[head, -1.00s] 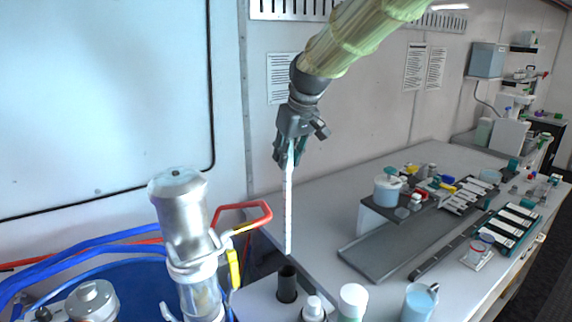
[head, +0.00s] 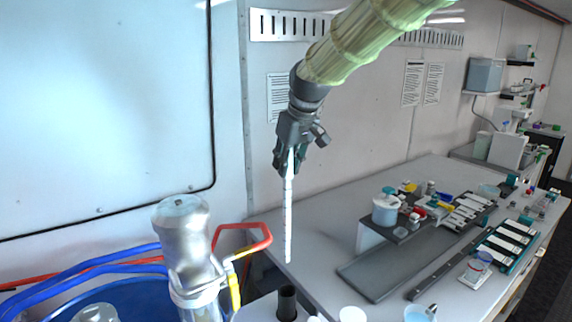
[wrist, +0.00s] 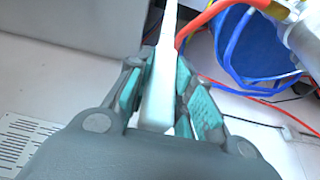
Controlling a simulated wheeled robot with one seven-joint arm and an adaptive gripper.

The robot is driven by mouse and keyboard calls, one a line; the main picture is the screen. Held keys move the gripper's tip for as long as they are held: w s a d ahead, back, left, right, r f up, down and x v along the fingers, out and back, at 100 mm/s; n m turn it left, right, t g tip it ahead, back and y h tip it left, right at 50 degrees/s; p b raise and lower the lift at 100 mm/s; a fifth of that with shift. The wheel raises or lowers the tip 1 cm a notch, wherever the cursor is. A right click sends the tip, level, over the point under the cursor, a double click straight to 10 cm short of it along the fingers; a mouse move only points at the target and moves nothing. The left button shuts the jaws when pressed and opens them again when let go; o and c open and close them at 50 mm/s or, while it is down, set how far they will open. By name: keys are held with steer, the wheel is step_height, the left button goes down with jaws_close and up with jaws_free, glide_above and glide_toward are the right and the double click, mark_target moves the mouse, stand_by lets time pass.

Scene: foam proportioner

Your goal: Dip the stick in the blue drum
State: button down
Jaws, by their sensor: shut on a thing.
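My gripper (head: 291,160) is shut on a white stick (head: 288,220), which hangs almost straight down with its lower end in free air above a dark round tube (head: 287,301). In the wrist view the stick (wrist: 158,85) runs between the teal finger pads (wrist: 165,95). The blue drum (head: 130,295) is at the bottom left in the head view, cut off by the frame edge. It also shows in the wrist view (wrist: 250,55) at the upper right. The stick is to the right of the drum and apart from it.
The bench (head: 310,215) at right holds a grey tray (head: 385,268), a white jar (head: 386,208) and several small items.

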steer(key=shift+r+p, duration=2.8)
steer(key=shift+r, duration=1.05)
